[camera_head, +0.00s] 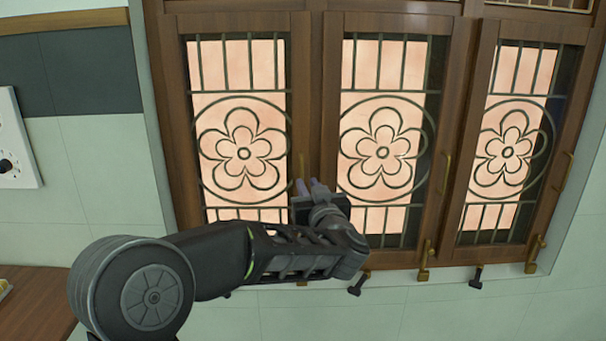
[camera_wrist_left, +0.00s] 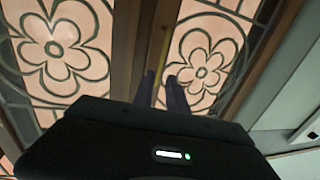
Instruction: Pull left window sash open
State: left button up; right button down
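The left window sash (camera_head: 302,90) is a brown wooden frame with a pink pane and flower grille. It looks shut in line with its neighbours. Its slim brass handle (camera_head: 301,164) stands upright on its right stile. My left gripper (camera_head: 310,187) is at the lower end of this handle, its fingers pointing at the window. In the left wrist view the two fingers (camera_wrist_left: 160,88) are apart, and the handle (camera_wrist_left: 164,45) runs down towards the gap between them. I cannot tell whether they touch it. My right gripper is in neither view.
The middle sash (camera_head: 334,100) and right sash (camera_head: 484,100) also look shut, with brass handles. Brass latches (camera_head: 425,262) and dark knobs (camera_head: 357,285) stick out along the sill. A wooden surface (camera_head: 35,300) is at lower left; a white panel (camera_head: 15,140) hangs on the left wall.

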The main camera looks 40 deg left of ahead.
aim_at(302, 174)
pick_arm(q)
jog(key=p+x, duration=0.1)
jog(key=x, duration=0.5)
jog(key=shift+w+a+r+p, duration=0.1)
jog(key=shift+w+a+p, duration=0.1)
jog(key=shift+p, duration=0.1)
jog(key=shift+w+a, duration=0.4)
grip_shut()
dwell(0.9)
